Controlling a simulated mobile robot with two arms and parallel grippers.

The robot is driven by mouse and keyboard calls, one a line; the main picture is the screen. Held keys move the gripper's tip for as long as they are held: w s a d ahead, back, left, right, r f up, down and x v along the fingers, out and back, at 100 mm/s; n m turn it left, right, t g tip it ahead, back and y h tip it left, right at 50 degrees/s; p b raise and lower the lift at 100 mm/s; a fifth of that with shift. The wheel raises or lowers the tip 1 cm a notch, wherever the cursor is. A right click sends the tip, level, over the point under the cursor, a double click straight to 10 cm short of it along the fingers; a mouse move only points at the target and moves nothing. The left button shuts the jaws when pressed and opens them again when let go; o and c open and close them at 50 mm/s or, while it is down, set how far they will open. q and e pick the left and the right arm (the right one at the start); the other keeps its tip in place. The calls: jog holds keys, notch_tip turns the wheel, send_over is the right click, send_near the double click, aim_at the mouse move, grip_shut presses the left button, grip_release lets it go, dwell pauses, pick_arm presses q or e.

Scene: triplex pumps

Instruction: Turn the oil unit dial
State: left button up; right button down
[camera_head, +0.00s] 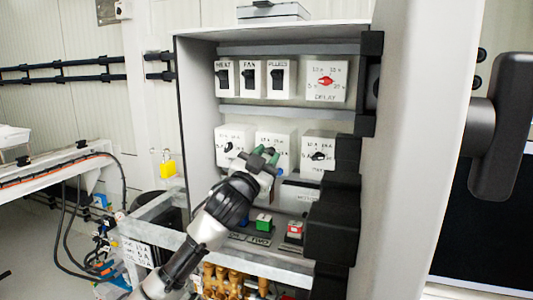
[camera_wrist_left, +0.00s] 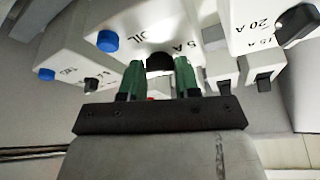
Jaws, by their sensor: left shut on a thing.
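The oil unit (camera_head: 288,142) is the middle white box in the lower row of the open cabinet. Its "OIL" and "5 A" lettering shows in the left wrist view (camera_wrist_left: 182,22). My left gripper (camera_head: 263,157) reaches up to it from below, and its green fingers cover the dial in the head view. In the left wrist view the green fingers (camera_wrist_left: 160,76) stand on either side of the black oil dial (camera_wrist_left: 159,62), shut on it. The dial's pointer direction is hidden. My right gripper is not in view.
White units with dials stand left (camera_head: 228,137) and right (camera_head: 319,147) of the oil unit. Three switch boxes (camera_head: 250,78) and a delay unit with a red dial (camera_head: 325,82) are above. Green (camera_head: 263,221) and red (camera_head: 295,227) buttons sit below. The open door (camera_head: 420,150) bounds the right.

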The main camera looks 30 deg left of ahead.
pick_arm(q)
jog(key=m+h+p, duration=0.1)
jog(key=m+p, duration=0.1)
jog(key=m+g+h+p, duration=0.1)
jog(key=m+p, duration=0.1)
jog(key=m, duration=0.1)
jog(key=m+h+p, duration=0.1)
jog(key=m+p, duration=0.1)
jog(key=shift+a+r+m+p, duration=0.15)
jog(key=shift+r+m+p, duration=0.15)
jog(key=shift+r+p, duration=0.1)
jog(key=shift+f+m+g+h+p, duration=0.2)
jog(key=shift+m+g+h+p, duration=0.55)
jog(key=shift+m+p, duration=0.8)
jog(key=o, duration=0.9)
jog(key=shift+s+a+f+b, duration=0.1)
jog(key=shift+s+f+b, duration=0.2)
jog(key=shift+s+b, duration=0.15)
jog(key=shift+r+b+v, duration=0.2)
jog(key=shift+b+v, duration=2.4)
jog(key=shift+v, duration=2.35)
